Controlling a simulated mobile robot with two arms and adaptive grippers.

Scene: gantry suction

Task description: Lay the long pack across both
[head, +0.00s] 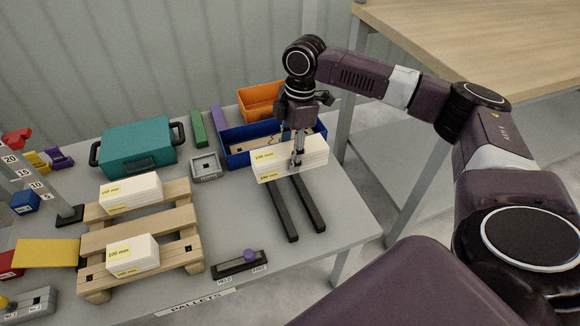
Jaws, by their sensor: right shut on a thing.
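A long white pack (316,153) with yellow labels is in my right gripper (297,160), whose fingers are shut on it. The pack lies crosswise over the far ends of two dark parallel bars (280,212); I cannot tell whether it touches them. A wooden pallet (112,241) on the left bears two shorter white packs: one on its far part (132,192) and one on its near part (134,256), with a bare slat between them. My left gripper is not in view.
A blue bin (237,158) and an orange bin (258,103) stand behind the held pack. A teal case (138,147) and a small grey box (205,166) lie behind the pallet. A dark switch strip with a purple knob (249,256) lies at the front edge.

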